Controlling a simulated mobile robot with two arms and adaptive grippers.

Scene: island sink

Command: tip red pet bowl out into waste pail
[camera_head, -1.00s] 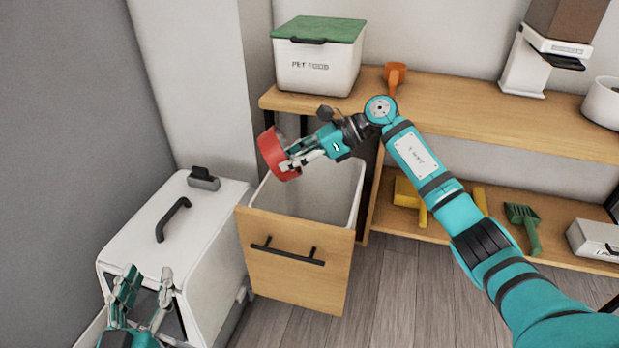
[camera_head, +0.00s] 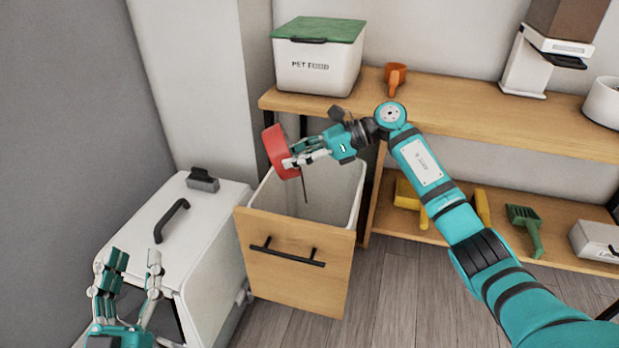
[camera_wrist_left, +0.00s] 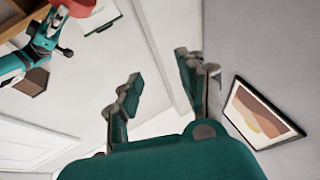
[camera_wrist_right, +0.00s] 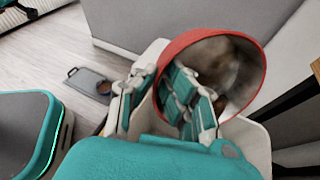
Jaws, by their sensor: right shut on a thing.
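The red pet bowl (camera_head: 274,146) is tipped on its side above the waste pail (camera_head: 328,192), a white bin in a pulled-out drawer with a wooden front. A thin brown stream (camera_head: 304,186) falls from the bowl toward the pail. My right gripper (camera_head: 290,163) is shut on the bowl's wall. In the right wrist view the bowl (camera_wrist_right: 258,62) shows blurred brownish contents, with a finger inside its rim. My left gripper (camera_head: 131,265) is open and empty, above the white litter box at lower left. The pail's bottom is hidden.
A white litter box (camera_head: 160,215) with a black handle stands left of the drawer. A pet food bin (camera_head: 318,70) and an orange scoop (camera_head: 395,78) are on the wooden shelf behind. A green scoop (camera_head: 525,228) lies on the lower shelf. The floor (camera_head: 400,285) in front is clear.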

